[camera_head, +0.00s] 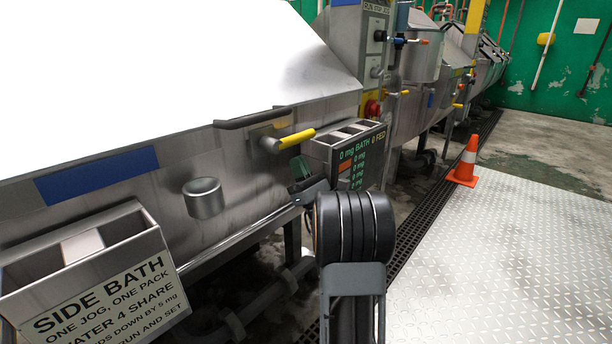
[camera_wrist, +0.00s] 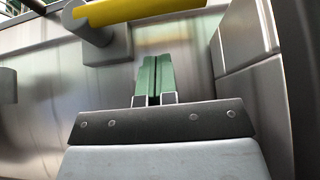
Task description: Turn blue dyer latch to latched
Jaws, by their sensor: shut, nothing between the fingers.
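The blue dyer, a steel drum machine with a blue plate (camera_head: 97,175), fills the left of the head view. Its latch is a yellow-handled lever (camera_head: 288,140) on a grey pivot, just below a dark bar; the handle points right and slightly up. In the wrist view the yellow handle (camera_wrist: 150,10) crosses the top, with its grey hub behind. My gripper (camera_wrist: 153,72) has green fingers, shut together and empty, below the handle and apart from it in the picture.
A steel box with a green-text display (camera_head: 362,160) stands close right of the latch. An orange cone (camera_head: 464,163) stands on the floor; the metal plate floor (camera_head: 510,250) at right is clear.

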